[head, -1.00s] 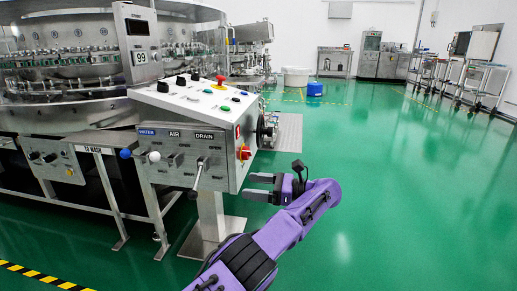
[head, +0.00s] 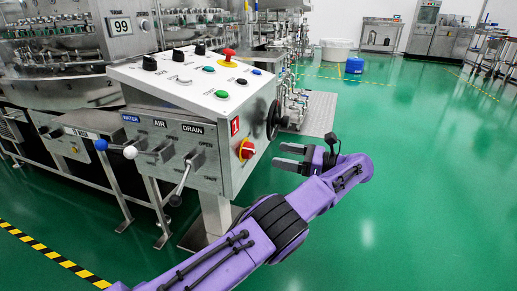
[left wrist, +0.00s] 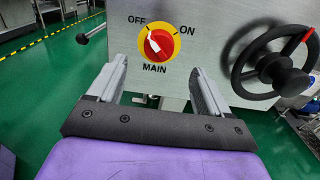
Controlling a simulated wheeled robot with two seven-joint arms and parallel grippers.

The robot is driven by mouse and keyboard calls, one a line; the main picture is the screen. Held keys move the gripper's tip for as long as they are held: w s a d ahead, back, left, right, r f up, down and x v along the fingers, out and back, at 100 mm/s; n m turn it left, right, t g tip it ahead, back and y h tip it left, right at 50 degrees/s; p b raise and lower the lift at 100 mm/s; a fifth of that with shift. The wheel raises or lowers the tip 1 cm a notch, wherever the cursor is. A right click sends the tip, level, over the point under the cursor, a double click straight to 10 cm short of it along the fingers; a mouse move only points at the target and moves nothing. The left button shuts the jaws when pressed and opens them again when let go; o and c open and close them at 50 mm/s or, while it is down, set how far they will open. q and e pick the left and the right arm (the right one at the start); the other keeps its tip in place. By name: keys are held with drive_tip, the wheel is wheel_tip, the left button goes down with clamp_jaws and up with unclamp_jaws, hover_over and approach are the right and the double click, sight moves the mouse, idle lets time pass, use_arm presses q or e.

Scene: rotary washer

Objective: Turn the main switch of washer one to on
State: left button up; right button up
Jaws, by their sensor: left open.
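The main switch (head: 246,149) is a red knob on a yellow disc, on the side face of the washer's control box, below a red label with the number 1 (head: 235,126). In the left wrist view the main switch (left wrist: 158,43) has its white pointer turned to the upper left, toward OFF, with ON at the upper right. My left gripper (head: 290,156) is open and empty, to the right of the switch and apart from it. In the left wrist view its two fingers (left wrist: 160,85) show below the switch with a gap between them. My right gripper is not in view.
A black handwheel (left wrist: 273,66) sits right of the switch on the same face. The control box (head: 200,75) has buttons and knobs on top and WATER, AIR and DRAIN levers (head: 184,176) in front. Green floor (head: 420,180) to the right is clear.

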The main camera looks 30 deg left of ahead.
sight(255, 151)
use_arm(q)
drive_tip(key=b+x, duration=0.2)
drive_tip(key=x, duration=0.6)
drive_tip(key=shift+f, duration=0.15)
drive_tip(key=shift+s+a, duration=0.1)
drive_tip(key=shift+a, duration=0.35)
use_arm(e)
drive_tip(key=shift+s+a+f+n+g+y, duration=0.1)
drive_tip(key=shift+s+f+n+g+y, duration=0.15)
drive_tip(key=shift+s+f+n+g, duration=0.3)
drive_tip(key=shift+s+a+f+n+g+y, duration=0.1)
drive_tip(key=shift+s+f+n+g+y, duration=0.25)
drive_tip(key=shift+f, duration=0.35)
use_arm(q)
drive_tip(key=c, duration=1)
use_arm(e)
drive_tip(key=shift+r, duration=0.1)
